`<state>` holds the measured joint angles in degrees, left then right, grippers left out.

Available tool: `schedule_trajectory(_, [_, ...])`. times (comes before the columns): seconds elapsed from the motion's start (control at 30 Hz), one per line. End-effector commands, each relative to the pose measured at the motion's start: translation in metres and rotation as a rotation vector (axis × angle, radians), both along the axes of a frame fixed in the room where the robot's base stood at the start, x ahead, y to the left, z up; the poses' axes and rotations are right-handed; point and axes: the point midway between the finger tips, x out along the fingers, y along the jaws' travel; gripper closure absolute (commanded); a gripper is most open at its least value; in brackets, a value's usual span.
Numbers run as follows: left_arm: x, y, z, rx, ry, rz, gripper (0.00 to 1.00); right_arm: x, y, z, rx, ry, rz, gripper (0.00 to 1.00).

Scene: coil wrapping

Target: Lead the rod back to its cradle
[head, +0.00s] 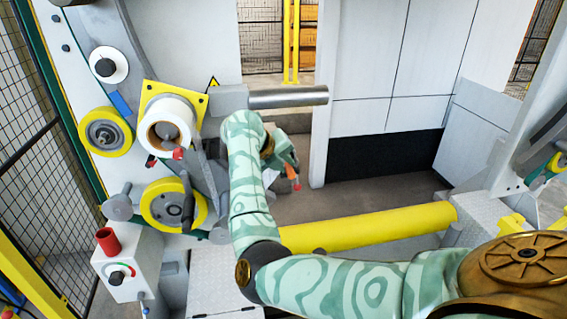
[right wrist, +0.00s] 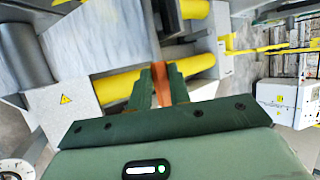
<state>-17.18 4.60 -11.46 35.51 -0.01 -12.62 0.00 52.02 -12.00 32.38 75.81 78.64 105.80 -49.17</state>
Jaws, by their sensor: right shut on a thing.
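My right arm reaches in from the lower right in the head view, and its gripper (head: 286,162) is partly hidden behind the forearm. An orange piece (head: 295,184) shows at its fingers. In the right wrist view, the green fingers of my right gripper (right wrist: 162,88) are shut on this orange-brown piece (right wrist: 160,78), seen upright between them. It may be the rod's grip; I cannot tell how far it extends. A grey metal cylinder (head: 288,97) sticks out to the right from the machine, above and apart from the gripper. I cannot make out the cradle for certain. My left gripper is not in view.
A long yellow roller (head: 370,230) lies low across the machine, below and right of the gripper. A white reel (head: 168,130) on a yellow plate and yellow wheels (head: 172,205) stand at left. A red-topped control box (head: 125,270) is lower left. Floor shows between gripper and back wall.

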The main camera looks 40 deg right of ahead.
Motion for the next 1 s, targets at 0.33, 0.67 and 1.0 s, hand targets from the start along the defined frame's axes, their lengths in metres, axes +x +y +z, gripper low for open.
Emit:
schedule_trajectory(0.33, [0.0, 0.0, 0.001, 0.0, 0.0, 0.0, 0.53, 0.002, 0.003, 0.001, 0.0, -0.001, 0.001, 1.0])
schedule_trajectory(0.67, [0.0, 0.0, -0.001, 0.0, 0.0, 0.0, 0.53, 0.015, 0.027, 0.002, 0.0, 0.0, 0.002, 1.0])
schedule_trajectory(1.0, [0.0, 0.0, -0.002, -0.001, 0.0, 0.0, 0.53, 0.024, 0.044, 0.004, 0.0, -0.001, 0.001, 1.0])
